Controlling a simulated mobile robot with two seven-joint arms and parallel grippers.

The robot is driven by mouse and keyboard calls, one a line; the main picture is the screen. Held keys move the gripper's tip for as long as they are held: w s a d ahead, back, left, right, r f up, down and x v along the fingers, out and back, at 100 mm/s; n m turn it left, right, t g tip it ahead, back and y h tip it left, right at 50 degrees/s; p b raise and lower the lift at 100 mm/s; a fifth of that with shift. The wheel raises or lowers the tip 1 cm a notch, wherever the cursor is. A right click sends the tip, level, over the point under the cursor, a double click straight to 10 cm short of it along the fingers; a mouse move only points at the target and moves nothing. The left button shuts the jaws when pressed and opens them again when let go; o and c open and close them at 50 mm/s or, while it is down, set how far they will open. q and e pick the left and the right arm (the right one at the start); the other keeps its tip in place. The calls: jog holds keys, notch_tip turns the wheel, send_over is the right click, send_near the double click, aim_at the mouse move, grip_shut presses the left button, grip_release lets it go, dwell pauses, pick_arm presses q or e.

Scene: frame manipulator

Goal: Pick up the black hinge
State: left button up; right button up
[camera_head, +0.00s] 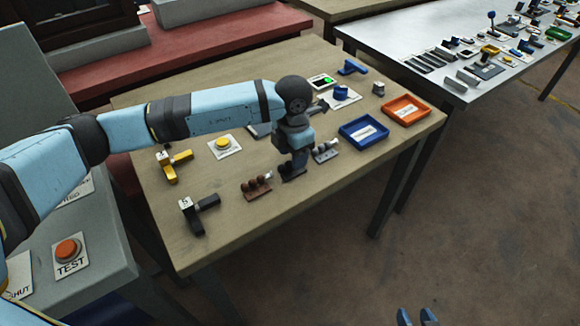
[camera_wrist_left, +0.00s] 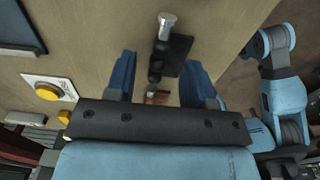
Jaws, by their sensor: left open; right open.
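The black hinge (camera_wrist_left: 176,55) shows in the left wrist view as a dark plate with round knuckles and a silver pin end. It lies on the wooden table, between the two spread blue fingers of my left gripper (camera_wrist_left: 160,75). I cannot tell whether the fingers touch it. In the head view my left gripper (camera_head: 292,157) points down over the black hinge (camera_head: 293,174), mostly covering it. My right gripper (camera_head: 417,318) is open and empty at the bottom edge, away from the table.
A brown hinge (camera_head: 256,188) lies left of the black one, and a grey hinge (camera_head: 326,152) lies right. A blue tray (camera_head: 344,133) and an orange tray (camera_head: 427,111) stand further right. A yellow button (camera_head: 222,143) and a black handle (camera_head: 197,209) are to the left.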

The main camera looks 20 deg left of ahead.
pick_arm(q)
jog(key=shift+f, duration=0.9)
grip_shut()
jog(key=shift+r, duration=0.15)
